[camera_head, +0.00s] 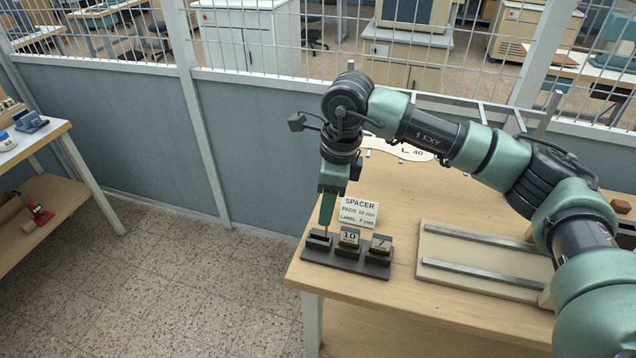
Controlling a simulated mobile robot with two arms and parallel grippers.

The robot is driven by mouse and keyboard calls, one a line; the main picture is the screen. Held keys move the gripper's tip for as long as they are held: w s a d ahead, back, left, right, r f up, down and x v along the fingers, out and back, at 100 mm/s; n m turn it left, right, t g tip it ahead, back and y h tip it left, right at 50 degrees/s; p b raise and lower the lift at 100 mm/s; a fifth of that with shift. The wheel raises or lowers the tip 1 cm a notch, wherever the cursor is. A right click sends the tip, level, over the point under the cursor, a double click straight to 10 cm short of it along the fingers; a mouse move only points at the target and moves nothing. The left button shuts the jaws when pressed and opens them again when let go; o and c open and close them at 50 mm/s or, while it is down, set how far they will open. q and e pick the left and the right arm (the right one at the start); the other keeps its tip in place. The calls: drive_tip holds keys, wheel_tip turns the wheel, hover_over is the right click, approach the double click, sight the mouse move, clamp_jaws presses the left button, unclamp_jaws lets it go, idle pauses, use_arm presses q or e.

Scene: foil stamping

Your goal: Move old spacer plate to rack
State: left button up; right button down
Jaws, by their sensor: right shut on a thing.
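My right gripper (325,231) points straight down at the left slot of the dark spacer rack (345,261) at the table's front left corner. It is shut on a spacer plate (318,240), of which only a dark edge shows at the left slot; I cannot tell if it is fully seated. A plate marked 10 (349,238) stands in the middle slot and a plate marked 7 (380,245) in the right slot. My left gripper is not in view.
A spacer sign card (358,210) stands just behind the rack. A beige fixture with two metal rails (480,262) lies to the right, partly under my right arm. A larger label plate (400,150) is behind. A mesh-topped partition (260,140) runs behind the wooden table (420,310).

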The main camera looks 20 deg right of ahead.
drive_tip(key=w+m+p, duration=0.1)
drive_tip(key=w+m, duration=0.1)
drive_tip(key=m, duration=0.4)
drive_tip(key=w+f+m+h+p, duration=0.1)
drive_tip(key=m, duration=0.6)
drive_tip(key=w+m+h+p, duration=0.1)
drive_tip(key=w+m, duration=0.1)
drive_tip(key=m, duration=0.4)
drive_tip(key=shift+w+f+m+t, duration=0.25)
drive_tip(key=shift+w+m+t, duration=0.05)
drive_tip(key=shift+w+m, duration=0.1)
drive_tip(key=shift+d+f+b, duration=0.1)
drive_tip(key=shift+f+b, duration=2.35)
drive_tip(key=shift+f, duration=0.5)
drive_tip(key=shift+b, duration=0.5)
drive_tip(key=shift+f+b, duration=2.1)
drive_tip(key=shift+f, duration=0.65)
